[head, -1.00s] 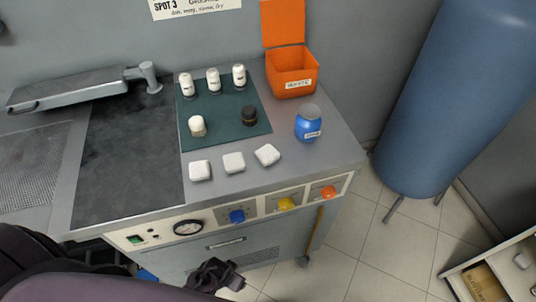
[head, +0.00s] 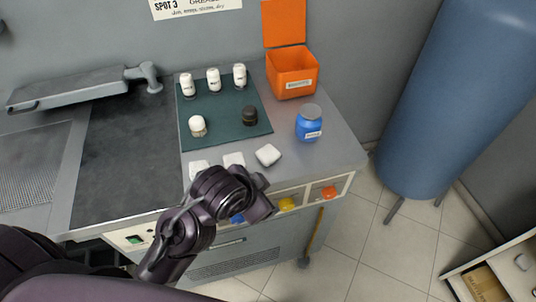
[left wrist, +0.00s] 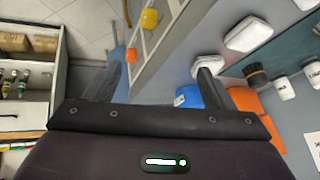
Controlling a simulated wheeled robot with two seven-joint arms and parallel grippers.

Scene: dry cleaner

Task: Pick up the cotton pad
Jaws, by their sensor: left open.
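Three white cotton pads lie in a row near the front of the counter in the head view: the left pad (head: 199,168), the middle pad (head: 234,159) and the right pad (head: 267,155). My arm partly covers the lower edges of the left and middle pads. My left gripper (head: 262,192) is in front of the counter edge, below the right pad in the picture. In the left wrist view my left gripper (left wrist: 160,70) is open and empty. One pad (left wrist: 208,66) shows by its right finger, with another pad (left wrist: 248,34) beyond. My right gripper is not in view.
A blue jar (head: 309,123) and an orange bin (head: 291,74) stand right of the green mat (head: 222,108), which holds several small bottles. The counter's front has yellow (head: 286,203) and red (head: 329,192) knobs. A blue tank (head: 449,90) stands at right.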

